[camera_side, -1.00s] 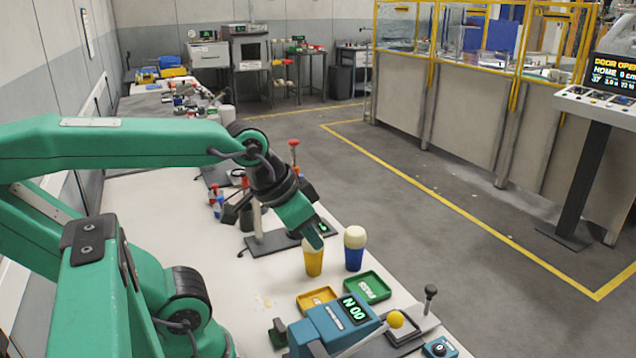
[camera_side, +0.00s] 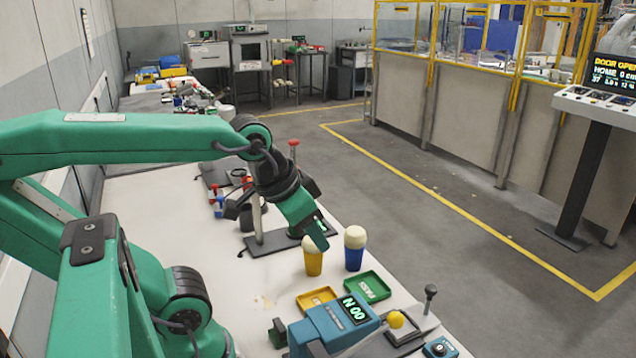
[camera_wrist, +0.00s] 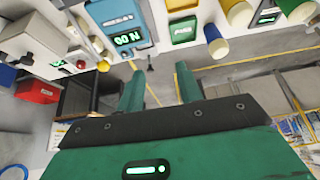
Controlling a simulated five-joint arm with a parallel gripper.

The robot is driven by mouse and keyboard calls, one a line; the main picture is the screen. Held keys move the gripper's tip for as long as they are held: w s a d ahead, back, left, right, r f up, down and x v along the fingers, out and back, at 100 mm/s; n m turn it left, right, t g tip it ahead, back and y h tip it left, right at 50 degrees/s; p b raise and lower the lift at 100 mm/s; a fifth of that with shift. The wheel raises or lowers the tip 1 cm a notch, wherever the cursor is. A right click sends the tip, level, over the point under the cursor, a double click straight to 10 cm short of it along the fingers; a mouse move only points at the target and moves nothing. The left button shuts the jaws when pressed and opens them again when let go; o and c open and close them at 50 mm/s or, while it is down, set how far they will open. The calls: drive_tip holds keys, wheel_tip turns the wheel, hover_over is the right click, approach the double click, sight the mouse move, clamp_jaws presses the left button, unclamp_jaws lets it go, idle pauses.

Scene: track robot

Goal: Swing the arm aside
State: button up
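My gripper (camera_side: 318,240) hangs at the end of my green arm over the table, pointing down and to the right. In the side view it overlaps the top of the yellow cup (camera_side: 313,264). In the wrist view, the two green fingers of my gripper (camera_wrist: 160,75) stand apart with nothing between them. The blue cup (camera_side: 354,259) with a cream ball on top stands just to the right of the yellow one. The cups also show at the top of the wrist view, away from the fingers.
A stand on a dark base (camera_side: 262,247) is behind. Open floor (camera_side: 480,250) lies right of the table.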

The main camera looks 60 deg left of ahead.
drive_tip(key=w+a+r+g, duration=0.1)
drive_tip(key=w+a+r, duration=0.15)
drive_tip(key=a, duration=0.35)
drive_tip(key=w+a+r+g+y, duration=0.1)
drive_tip(key=w+a+r, duration=0.15)
drive_tip(key=a, duration=0.25)
drive_tip(key=w+a+r+g, duration=0.1)
drive_tip(key=w+a, duration=0.3)
drive_tip(key=a, duration=0.2)
drive_tip(key=a+g, duration=0.1)
drive_tip(key=a, duration=0.5)
drive_tip(key=s+a+f, duration=0.1)
drive_tip(key=a, duration=0.5)
drive_tip(key=s+a+g+h, duration=0.1)
drive_tip(key=a, duration=0.6)
drive_tip(key=shift+f+g, duration=0.25)
drive_tip(key=shift+g, duration=0.05)
drive_tip(key=shift+s+a, duration=0.15)
drive_tip(key=shift+a, duration=0.2)
drive_tip(key=shift+f, duration=0.15)
drive_tip(key=shift+f, duration=3.8)
drive_tip(key=shift+c, duration=0.3)
